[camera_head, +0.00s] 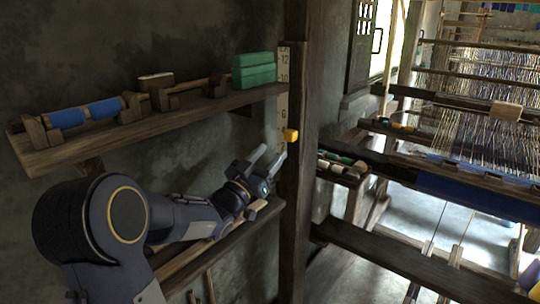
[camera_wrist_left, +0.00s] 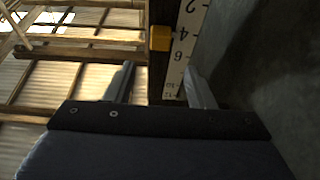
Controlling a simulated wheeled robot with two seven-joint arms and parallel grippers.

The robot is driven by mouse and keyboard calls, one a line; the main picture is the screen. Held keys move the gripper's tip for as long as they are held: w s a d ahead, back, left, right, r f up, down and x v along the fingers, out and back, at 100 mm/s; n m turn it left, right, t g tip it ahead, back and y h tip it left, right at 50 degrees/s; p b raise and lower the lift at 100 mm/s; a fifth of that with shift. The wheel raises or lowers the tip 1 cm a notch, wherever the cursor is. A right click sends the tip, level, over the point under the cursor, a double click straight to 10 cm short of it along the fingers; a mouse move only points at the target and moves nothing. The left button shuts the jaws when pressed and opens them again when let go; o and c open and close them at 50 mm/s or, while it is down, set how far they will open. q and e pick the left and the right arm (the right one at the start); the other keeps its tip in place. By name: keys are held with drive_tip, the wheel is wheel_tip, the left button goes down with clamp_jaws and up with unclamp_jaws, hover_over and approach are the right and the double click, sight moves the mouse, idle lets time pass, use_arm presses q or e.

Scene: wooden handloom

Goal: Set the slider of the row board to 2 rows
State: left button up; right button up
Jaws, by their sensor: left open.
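The row board (camera_head: 283,90) is a pale upright strip with black numbers on a dark wooden post. Its yellow slider (camera_head: 291,135) sits below the 6. In the left wrist view the slider (camera_wrist_left: 160,38) is about level with the 4 on the board (camera_wrist_left: 182,50), and the 2 shows farther up. My left gripper (camera_head: 269,157) is open and empty, just below the slider and apart from it. In the left wrist view the slider lies beyond and between the two fingertips (camera_wrist_left: 160,73). My right gripper is not in view.
A lower shelf (camera_head: 220,245) lies under the gripper. A small tray of spools (camera_head: 340,165) and the loom (camera_head: 470,180) stand right of the post (camera_head: 297,200).

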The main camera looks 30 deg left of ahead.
sight(288, 136)
use_arm(q)
drive_tip(key=w+r+g, duration=0.1)
drive_tip(key=w, duration=0.1)
drive_tip(key=w+r+g, duration=0.1)
drive_tip(key=w+g, duration=0.1)
drive_tip(key=w+g+p, duration=0.1)
drive_tip(key=w, duration=0.2)
drive_tip(key=shift+w+d+r+g, duration=0.1)
drive_tip(key=shift+d+r+g, duration=0.2)
drive_tip(key=shift+r, duration=0.1)
drive_tip(key=shift+c, duration=0.4)
clamp_jaws()
